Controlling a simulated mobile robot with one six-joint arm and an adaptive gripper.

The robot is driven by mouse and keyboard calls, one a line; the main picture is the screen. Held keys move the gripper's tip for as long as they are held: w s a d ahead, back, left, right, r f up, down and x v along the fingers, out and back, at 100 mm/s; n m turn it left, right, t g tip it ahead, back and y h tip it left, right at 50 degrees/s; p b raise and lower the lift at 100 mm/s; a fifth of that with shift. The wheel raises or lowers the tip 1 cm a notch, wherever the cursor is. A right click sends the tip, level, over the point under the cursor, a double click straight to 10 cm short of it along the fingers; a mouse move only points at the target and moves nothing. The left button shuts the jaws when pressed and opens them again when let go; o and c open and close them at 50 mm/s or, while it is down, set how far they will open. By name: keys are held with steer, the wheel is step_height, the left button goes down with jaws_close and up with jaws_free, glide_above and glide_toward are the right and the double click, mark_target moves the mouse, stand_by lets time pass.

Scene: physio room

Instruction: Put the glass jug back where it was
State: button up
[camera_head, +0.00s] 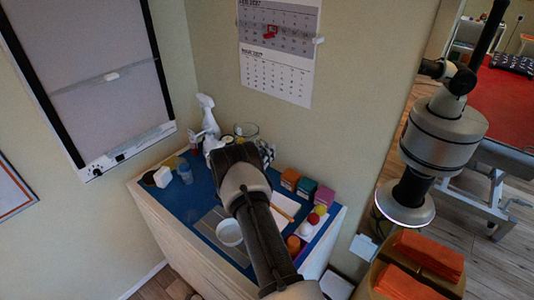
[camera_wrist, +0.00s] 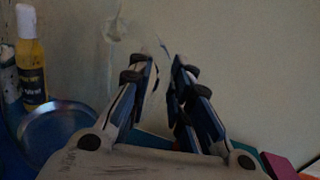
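The glass jug (camera_head: 246,130) is clear and hard to make out. Its rim shows just behind my gripper (camera_head: 238,157) at the back of the blue-topped cabinet, near the wall. In the wrist view, faint glassy outlines and glints of the jug (camera_wrist: 116,32) show beyond and between the fingertips. My gripper (camera_wrist: 164,72) has its fingers drawn close together with a narrow gap, and seems shut on part of the jug, probably its handle. The jug's lower part is hidden by my arm in the head view, so I cannot tell whether it touches the cabinet top.
The blue cabinet top (camera_head: 206,205) holds a white spray bottle (camera_head: 207,116), a white bowl (camera_head: 229,232) and several small coloured boxes (camera_head: 306,187). In the wrist view, a yellow bottle (camera_wrist: 32,72) and a round metal dish (camera_wrist: 48,140) stand at left. The wall is close behind.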

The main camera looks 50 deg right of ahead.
steer(key=o, duration=0.3)
